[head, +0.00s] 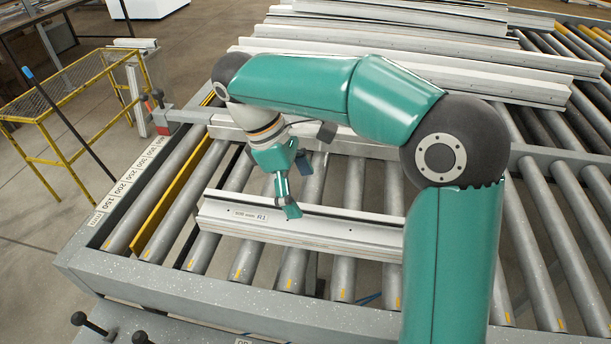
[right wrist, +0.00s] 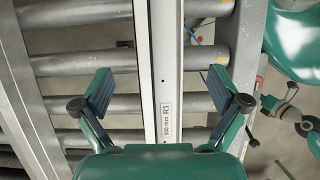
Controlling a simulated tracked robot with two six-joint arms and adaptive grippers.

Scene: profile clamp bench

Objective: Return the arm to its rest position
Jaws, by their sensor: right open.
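My right arm reaches across the head view from the lower right. Its right gripper (head: 287,190) hangs above the white profile marked R1 (head: 300,226), which lies across the rollers. In the right wrist view the two fingers (right wrist: 155,95) are spread wide, one on each side of the R1 profile (right wrist: 164,60), with nothing between the pads touching it. The gap in height between fingers and profile is hard to judge. My left gripper is not in view.
Several white profiles (head: 420,50) lie stacked at the back of the roller bench. A grey frame rail (head: 200,305) runs along the front, with black knobs (head: 90,323) below it. A yellow cart (head: 50,120) stands at the left. Bare rollers (head: 170,205) show left of R1.

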